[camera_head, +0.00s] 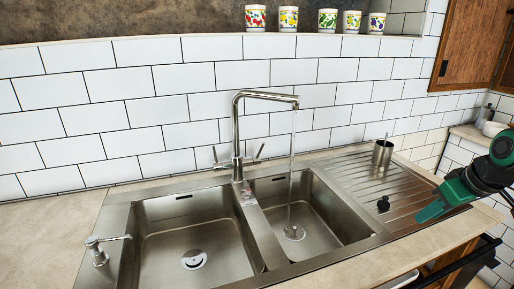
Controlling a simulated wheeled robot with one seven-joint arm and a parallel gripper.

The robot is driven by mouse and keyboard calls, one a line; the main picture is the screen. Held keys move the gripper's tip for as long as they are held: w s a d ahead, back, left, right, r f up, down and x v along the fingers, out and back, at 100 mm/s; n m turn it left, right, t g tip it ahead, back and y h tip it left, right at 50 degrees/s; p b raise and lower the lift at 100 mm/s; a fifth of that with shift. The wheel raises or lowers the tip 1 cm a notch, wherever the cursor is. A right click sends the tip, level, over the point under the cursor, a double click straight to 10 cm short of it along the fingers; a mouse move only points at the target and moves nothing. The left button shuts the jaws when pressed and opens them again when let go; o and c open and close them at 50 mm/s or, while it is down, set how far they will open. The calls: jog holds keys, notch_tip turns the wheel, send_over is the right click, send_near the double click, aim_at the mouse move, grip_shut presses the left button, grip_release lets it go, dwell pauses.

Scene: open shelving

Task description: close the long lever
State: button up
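A chrome faucet (237,135) stands behind the divider between two steel basins. Its spout bends right over the right basin, and a thin stream of water (291,165) falls from it to the drain. A small left lever (215,155) and a right lever (259,151) stick up at its base. I cannot tell for sure which is the long one. My gripper (432,208), green and black, is at the right edge over the drainboard's right end, well away from both levers. Its fingers are not clear enough to show whether they are open.
A metal cup (382,153) and a small black object (383,203) are on the ribbed drainboard (350,176). A soap dispenser (98,252) stands left of the left basin (190,235). Several patterned cups (289,17) line the ledge above.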

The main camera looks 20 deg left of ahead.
jog(key=s+d+f+m+g+h, duration=0.1)
jog(key=s+d+m+g+h, duration=0.15)
jog(key=s+d+m, duration=0.85)
jog(key=w+a+f+n+t+y, duration=0.1)
jog(key=w+a+n, duration=0.2)
jog(key=w+a, duration=0.3)
jog(key=w+a+f+n+t+y, duration=0.1)
jog(key=w+a+n+t, duration=0.1)
jog(key=w+a+n, duration=0.2)
jog(key=w+a+f+n+t+y, duration=0.1)
jog(key=w+a+n, duration=0.3)
jog(key=w+a, duration=0.4)
jog(key=shift+f+t, duration=0.3)
jog(key=shift+t, duration=0.25)
jog(key=w+a+n+y, duration=0.2)
jog(key=w+a+y, duration=0.1)
jog(key=a, duration=0.8)
jog(key=n+t+y, duration=0.2)
jog(key=t+y, duration=0.2)
jog(key=y, duration=0.4)
send_near(256, 157)
notch_tip(256, 157, up, 5)
jog(key=x, duration=1)
jog(key=shift+w+a+f, duration=0.15)
jog(key=shift+w, duration=0.2)
jog(key=shift+c, duration=0.3)
